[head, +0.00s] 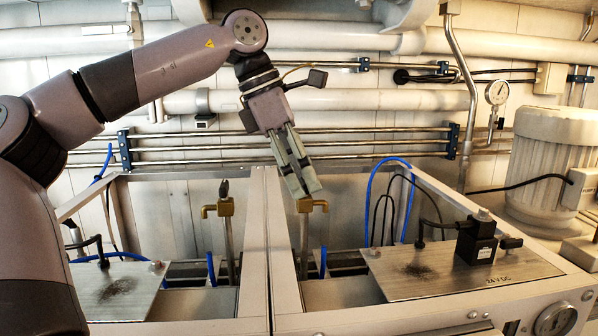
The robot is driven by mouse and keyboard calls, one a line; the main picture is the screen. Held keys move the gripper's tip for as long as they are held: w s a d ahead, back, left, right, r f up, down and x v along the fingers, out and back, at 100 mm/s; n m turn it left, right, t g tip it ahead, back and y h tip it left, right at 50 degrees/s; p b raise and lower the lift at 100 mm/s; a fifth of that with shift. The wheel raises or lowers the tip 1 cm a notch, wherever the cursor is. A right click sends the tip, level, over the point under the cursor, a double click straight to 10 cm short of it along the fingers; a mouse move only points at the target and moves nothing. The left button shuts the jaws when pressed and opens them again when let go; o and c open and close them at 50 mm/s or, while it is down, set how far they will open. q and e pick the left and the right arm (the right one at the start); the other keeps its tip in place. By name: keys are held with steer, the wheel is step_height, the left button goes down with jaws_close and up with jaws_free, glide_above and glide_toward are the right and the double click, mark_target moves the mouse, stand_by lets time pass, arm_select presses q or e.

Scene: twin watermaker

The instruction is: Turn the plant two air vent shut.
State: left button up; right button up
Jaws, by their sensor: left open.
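Two brass air vents stand on upright pipes in the twin frame. The right vent (313,205) is in the right bay, just right of the middle divider. The left vent (218,209) is in the left bay, with a small dark handle upright on top. I see no label telling which is plant two. My left gripper (303,190) points down at the top of the right vent, its fingers open. The fingertips hide that vent's handle, so I cannot tell its angle or whether they touch it. My right gripper is not in view.
The light metal frame (268,250) surrounds both bays. A metal plate (455,272) with a black connector block (476,241) and blue hose (371,200) lies right of the vent. Horizontal pipes (330,138) run behind. A ribbed motor (549,165) stands far right.

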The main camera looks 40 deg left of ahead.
arm_select(q)
steer(key=v, duration=1.2)
steer(key=shift+w+f, duration=0.1)
